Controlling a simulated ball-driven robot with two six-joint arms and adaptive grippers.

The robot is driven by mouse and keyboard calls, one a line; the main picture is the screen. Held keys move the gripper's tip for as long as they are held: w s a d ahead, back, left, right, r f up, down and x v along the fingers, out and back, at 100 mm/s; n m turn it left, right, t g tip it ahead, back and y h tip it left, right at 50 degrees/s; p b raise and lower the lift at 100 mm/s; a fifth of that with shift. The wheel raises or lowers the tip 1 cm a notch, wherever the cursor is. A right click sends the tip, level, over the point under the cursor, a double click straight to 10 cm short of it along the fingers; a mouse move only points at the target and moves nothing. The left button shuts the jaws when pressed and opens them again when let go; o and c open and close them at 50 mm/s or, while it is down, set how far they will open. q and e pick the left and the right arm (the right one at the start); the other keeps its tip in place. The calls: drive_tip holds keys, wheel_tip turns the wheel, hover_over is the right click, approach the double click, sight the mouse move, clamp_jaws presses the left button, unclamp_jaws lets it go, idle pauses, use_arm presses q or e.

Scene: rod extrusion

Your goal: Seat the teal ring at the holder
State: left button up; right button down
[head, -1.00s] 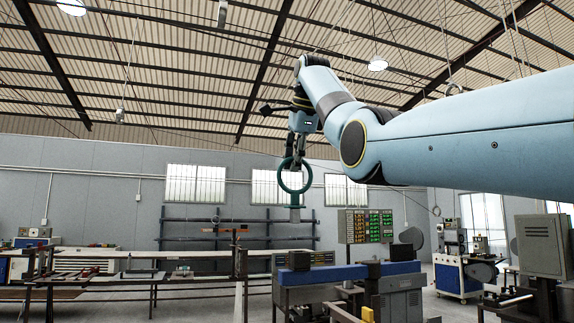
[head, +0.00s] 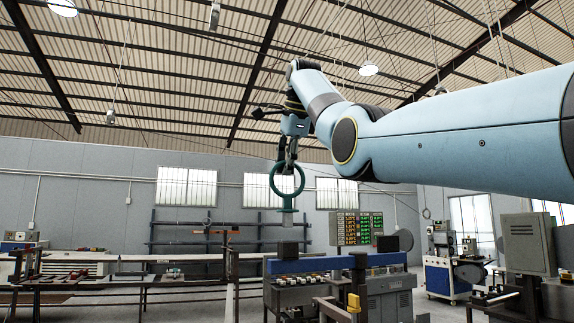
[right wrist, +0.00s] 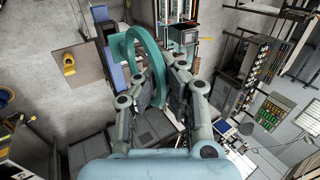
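The teal ring (head: 272,182) stands upright in the head view, below my right gripper (head: 288,166). The gripper's fingers are closed on the ring's upper part. In the right wrist view the ring (right wrist: 134,50) sits between the fingers of the right gripper (right wrist: 163,88). The holder cannot be singled out for certain. My left gripper is not in view.
A blue-topped machine (head: 310,265) stands low in the middle, below the ring. A long workbench (head: 150,279) runs to the left, with a shelf rack (head: 180,240) behind it. A display board (head: 350,228) and a blue-white machine (head: 445,277) stand at right. Air around the ring looks clear.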

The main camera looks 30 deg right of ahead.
drive_tip(key=shift+f+b, duration=0.3)
drive_tip(key=shift+f, duration=0.35)
drive_tip(key=shift+f+b, duration=0.3)
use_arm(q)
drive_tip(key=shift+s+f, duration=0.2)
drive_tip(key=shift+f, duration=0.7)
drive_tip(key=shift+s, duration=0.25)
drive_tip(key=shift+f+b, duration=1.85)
use_arm(e)
drive_tip(key=shift+f, duration=2.35)
drive_tip(key=c, duration=1.4)
unclamp_jaws()
drive_tip(key=o, duration=1.4)
